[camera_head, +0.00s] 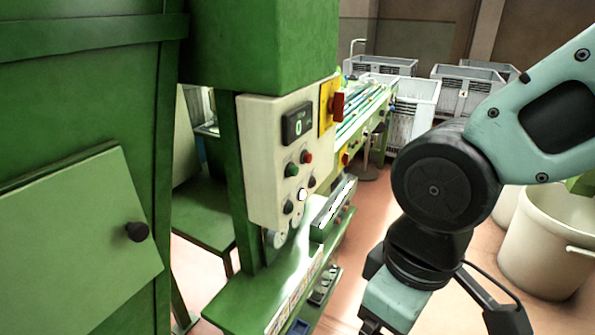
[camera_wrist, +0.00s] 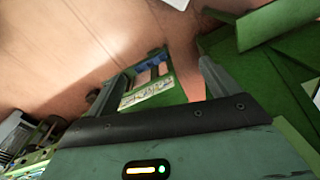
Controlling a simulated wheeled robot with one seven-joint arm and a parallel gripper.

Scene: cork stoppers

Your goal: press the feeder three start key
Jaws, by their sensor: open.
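A cream control panel (camera_head: 258,160) is fixed to the green machine. It has a dark display (camera_head: 298,125), a green button (camera_head: 292,169), a red button (camera_head: 307,158), a white button (camera_head: 302,195) and dark knobs or buttons. I cannot read any labels, so I cannot tell which is the feeder three start key. In the wrist view my gripper (camera_wrist: 158,80) is open and empty, above a green ledge (camera_wrist: 180,92) and the floor.
A yellow plate with a red switch (camera_head: 337,105) sits beside the panel. A low green box (camera_head: 333,210) and a green shelf (camera_head: 250,300) stand below. Grey crates (camera_head: 410,105) are behind; a white bin (camera_head: 545,245) is at right. Bare floor (camera_head: 350,285) lies between.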

